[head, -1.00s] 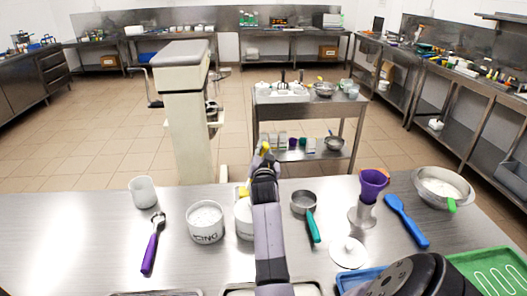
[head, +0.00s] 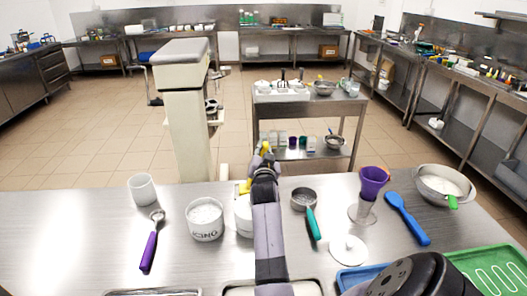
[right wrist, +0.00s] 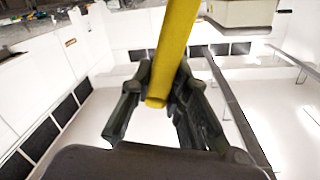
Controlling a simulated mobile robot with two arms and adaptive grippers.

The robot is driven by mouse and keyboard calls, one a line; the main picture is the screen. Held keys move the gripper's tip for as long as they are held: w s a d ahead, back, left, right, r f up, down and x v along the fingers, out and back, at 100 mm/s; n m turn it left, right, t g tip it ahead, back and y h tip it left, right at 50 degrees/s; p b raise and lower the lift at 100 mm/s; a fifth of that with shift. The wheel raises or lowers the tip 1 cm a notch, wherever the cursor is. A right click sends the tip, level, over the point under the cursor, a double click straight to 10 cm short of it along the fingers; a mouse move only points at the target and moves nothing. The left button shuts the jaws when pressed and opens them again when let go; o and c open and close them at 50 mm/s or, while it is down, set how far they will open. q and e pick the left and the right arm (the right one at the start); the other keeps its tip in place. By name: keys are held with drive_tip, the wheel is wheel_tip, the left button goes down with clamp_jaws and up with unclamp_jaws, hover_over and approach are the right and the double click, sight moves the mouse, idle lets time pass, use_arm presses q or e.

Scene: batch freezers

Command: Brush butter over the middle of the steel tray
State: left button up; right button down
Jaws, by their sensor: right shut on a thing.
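My right gripper (head: 265,160) is in the middle of the head view, above the steel counter, shut on a yellow handle, likely the brush's. The yellow handle (right wrist: 173,55) runs between the fingers in the right wrist view. A yellow piece (head: 244,187) also shows left of my gripper, above a white tub (head: 243,216) that my arm partly hides. I cannot tell whether it is the brush or touches the tub. Bristles and butter cannot be made out. Steel tray rims show at the bottom edge, one behind my arm (head: 308,287) and one further left (head: 155,293). My left gripper is not in view.
A tub marked icing (head: 206,232), a white cup (head: 142,189) and a purple-handled scoop (head: 149,250) stand left. Right are a teal-handled cup (head: 313,223), a purple funnel (head: 373,182), a blue spatula (head: 408,220), a bowl (head: 421,190) and a green tray (head: 462,259).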

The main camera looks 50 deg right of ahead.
drive_tip(key=shift+f, duration=0.1)
idle(0.4)
wheel_tip(320, 180, up, 7)
drive_tip(key=p, duration=0.6)
idle(0.9)
